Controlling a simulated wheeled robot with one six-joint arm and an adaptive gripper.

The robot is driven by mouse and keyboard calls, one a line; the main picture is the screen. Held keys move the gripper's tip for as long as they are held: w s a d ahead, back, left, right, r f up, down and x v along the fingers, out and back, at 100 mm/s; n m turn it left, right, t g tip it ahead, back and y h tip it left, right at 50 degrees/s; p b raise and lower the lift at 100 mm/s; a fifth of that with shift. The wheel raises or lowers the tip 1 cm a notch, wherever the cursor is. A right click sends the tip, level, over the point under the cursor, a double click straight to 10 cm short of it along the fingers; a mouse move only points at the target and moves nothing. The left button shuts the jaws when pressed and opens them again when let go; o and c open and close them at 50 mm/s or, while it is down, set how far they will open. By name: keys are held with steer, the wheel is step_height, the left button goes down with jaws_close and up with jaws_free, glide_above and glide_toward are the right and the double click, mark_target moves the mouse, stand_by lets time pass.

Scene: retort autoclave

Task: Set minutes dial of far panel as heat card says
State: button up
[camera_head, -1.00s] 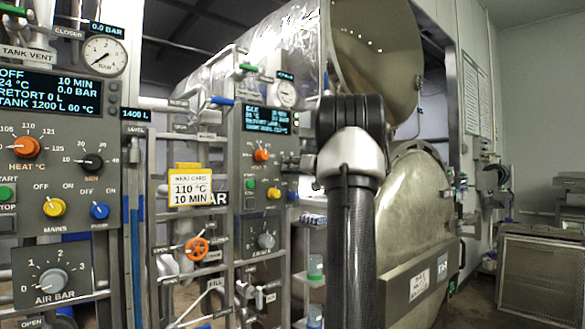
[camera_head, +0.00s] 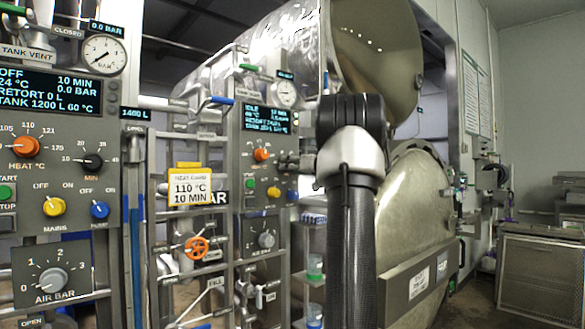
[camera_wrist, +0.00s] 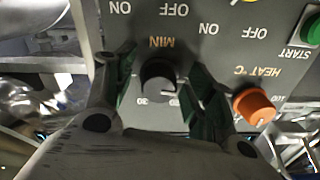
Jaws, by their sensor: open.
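The far panel (camera_head: 243,222) stands beyond the near panel, left of my arm. Its minutes dial (camera_wrist: 158,78) is a black knob under the label MIN, upside down in the wrist view. A pale mark shows on its lower right side; a 30 is printed beside it. My gripper (camera_wrist: 163,65) is open, one green-padded finger on each side of the dial; I cannot tell whether they touch it. In the head view my gripper (camera_head: 298,163) is small beside the panel and hides the dial. The heat card (camera_head: 190,188) reads 110 °C, 10 MIN.
The orange heat dial (camera_wrist: 254,106) sits close to the right finger; the green START button (camera_wrist: 312,28) is beyond it. The near panel (camera_head: 60,130) has similar dials. A valve with an orange wheel (camera_head: 196,249) and pipes stand between the panels. The open autoclave door (camera_head: 378,45) hangs above.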

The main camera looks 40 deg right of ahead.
steer(key=s, duration=1.2)
